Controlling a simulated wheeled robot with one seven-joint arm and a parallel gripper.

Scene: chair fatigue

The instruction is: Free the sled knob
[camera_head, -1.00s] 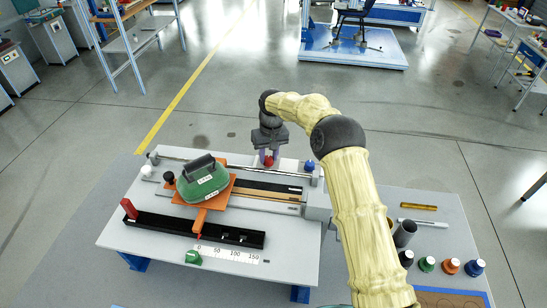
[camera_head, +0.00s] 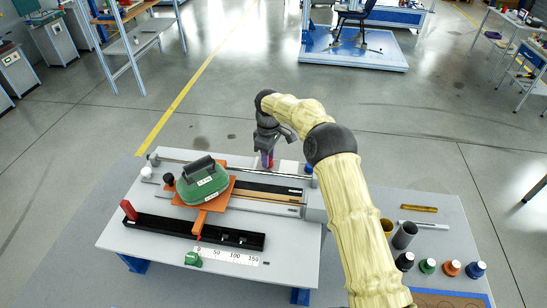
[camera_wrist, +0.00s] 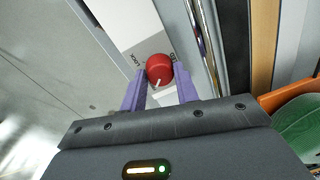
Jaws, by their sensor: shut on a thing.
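A red round knob (camera_wrist: 159,68) with a white pointer line sits on a pale plate at the back of the bench. Lettering reading LOCK stands beside it in the wrist view; a second label on the other side is partly hidden. The pointer line faces down toward my gripper body, slightly left. My gripper (camera_head: 267,160) reaches down over the knob, its two purple fingers shut on the knob's sides. The orange sled (camera_head: 215,206) carries a green weight (camera_head: 203,184) with a dark handle, left of my gripper on the rails.
A blue knob (camera_head: 308,168) is partly visible right of my gripper. A long black rail (camera_head: 180,229) and a white scale (camera_head: 228,255) lie in front of the sled. Dark cylinders and several coloured knobs (camera_head: 451,268) stand on the right.

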